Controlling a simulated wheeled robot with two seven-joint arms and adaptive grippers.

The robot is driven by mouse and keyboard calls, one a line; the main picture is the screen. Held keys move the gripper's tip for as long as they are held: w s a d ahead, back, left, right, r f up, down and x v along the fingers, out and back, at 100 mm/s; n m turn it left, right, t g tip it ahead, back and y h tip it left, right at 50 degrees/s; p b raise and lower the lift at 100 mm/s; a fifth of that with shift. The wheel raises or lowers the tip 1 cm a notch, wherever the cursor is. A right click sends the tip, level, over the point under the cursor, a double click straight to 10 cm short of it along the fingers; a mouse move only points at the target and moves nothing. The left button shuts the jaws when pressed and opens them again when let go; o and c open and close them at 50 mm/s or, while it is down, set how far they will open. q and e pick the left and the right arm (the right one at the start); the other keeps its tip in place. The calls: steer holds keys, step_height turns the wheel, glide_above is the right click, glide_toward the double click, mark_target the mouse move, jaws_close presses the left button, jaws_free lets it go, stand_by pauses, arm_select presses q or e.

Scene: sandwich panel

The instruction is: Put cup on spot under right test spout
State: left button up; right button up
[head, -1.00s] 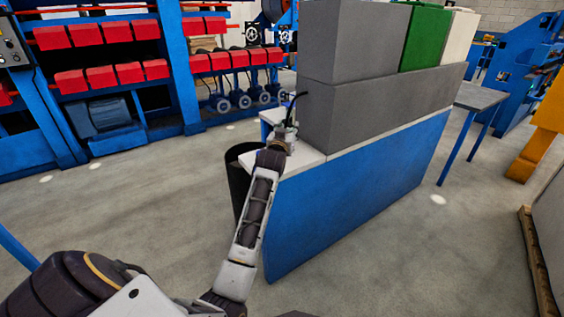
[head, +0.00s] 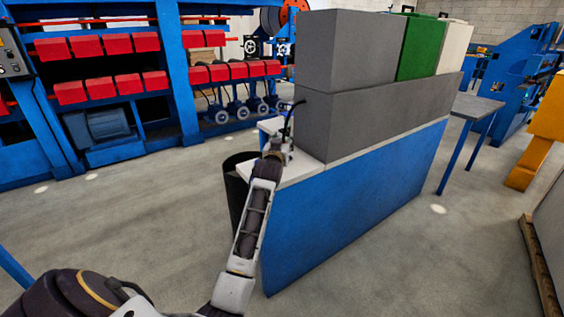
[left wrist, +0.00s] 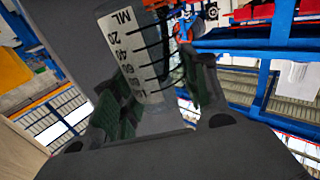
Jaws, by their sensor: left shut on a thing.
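The cup (left wrist: 140,60) is a clear measuring cup with black marks and "ML" lettering. It shows in the left wrist view, tilted in that picture, between the two fingers. My left gripper (left wrist: 155,105) is shut on it. In the head view my left gripper (head: 277,152) is at the near left end of the blue and white counter (head: 300,168), beside the grey blocks. The cup cannot be made out there, and the spouts and the spot cannot be told apart. A thin black curved part (head: 290,118) rises by the gripper. My right gripper is not in view.
Large grey blocks (head: 345,50) with a green block (head: 420,48) stand on the counter. A dark bin (head: 233,185) stands at its left. Blue machinery with red blocks (head: 100,45) is behind. The floor at left is clear.

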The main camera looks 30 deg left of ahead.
arm_select(q)
step_height(320, 180, down, 3)
steer(key=shift+f+b, duration=0.1)
steer(key=shift+b, duration=0.35)
steer(key=shift+f, duration=0.6)
steer(key=shift+f+b, duration=0.7)
steer(key=shift+f, duration=0.8)
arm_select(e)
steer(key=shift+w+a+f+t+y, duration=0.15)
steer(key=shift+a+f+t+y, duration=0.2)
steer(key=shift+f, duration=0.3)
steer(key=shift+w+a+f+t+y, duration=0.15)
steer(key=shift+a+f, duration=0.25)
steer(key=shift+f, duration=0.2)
